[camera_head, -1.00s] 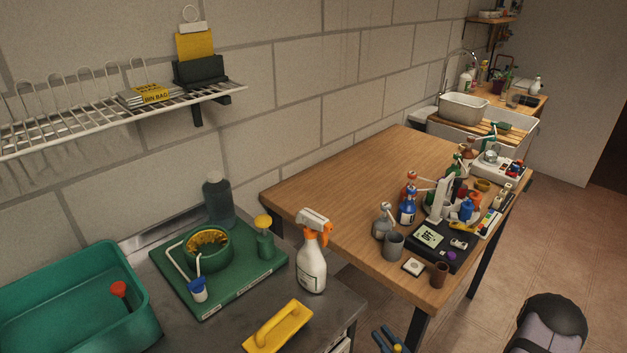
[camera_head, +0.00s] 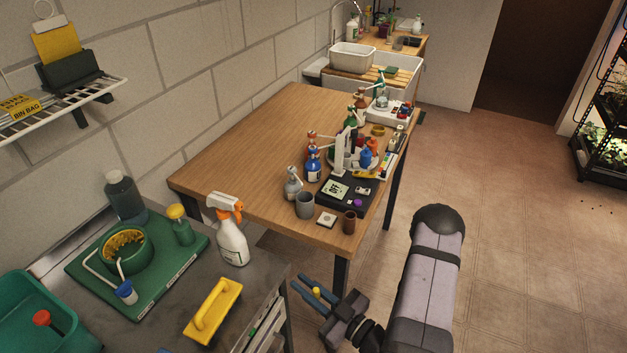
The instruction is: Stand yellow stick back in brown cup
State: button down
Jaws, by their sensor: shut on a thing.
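The brown cup (camera_head: 349,223) is small and stands upright near the front right corner of the wooden table (camera_head: 240,140). My gripper (camera_head: 300,281), with blue fingers, is shut on the yellow stick (camera_head: 317,291). Only a short yellow end of the stick shows between the fingers; the rest is hidden. My gripper is in front of the table's near edge, below and left of the cup in the picture, and apart from it.
Several bottles crowd behind. A white spray bottle (camera_head: 232,243) and a yellow float (camera_head: 213,310) are on the grey bench (camera_head: 180,290). The table's left part is clear.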

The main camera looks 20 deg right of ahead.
jog(key=w+d+r+m+h+p, duration=0.1)
jog(key=w+d+r+p, duration=0.15)
jog(key=w+r, duration=0.5)
jog(key=w+d+r+h+p, duration=0.1)
jog(key=w+d+r, duration=0.3)
jog(key=r, duration=0.7)
jog(key=w+d+m+t+h, duration=0.2)
jog(key=w+d+m+h, duration=0.5)
jog(key=d, duration=0.5)
notch_tip(320, 180, down, 10)
jog(key=p, duration=0.2)
jog(key=shift+w+f+n, duration=0.25)
jog(key=shift+w+n, duration=0.05)
jog(key=shift+n, duration=0.1)
jog(key=shift+a+f, duration=0.1)
jog(key=c, duration=1.8)
grip_release()
jog(key=shift+o, duration=0.2)
jog(key=shift+r, duration=0.2)
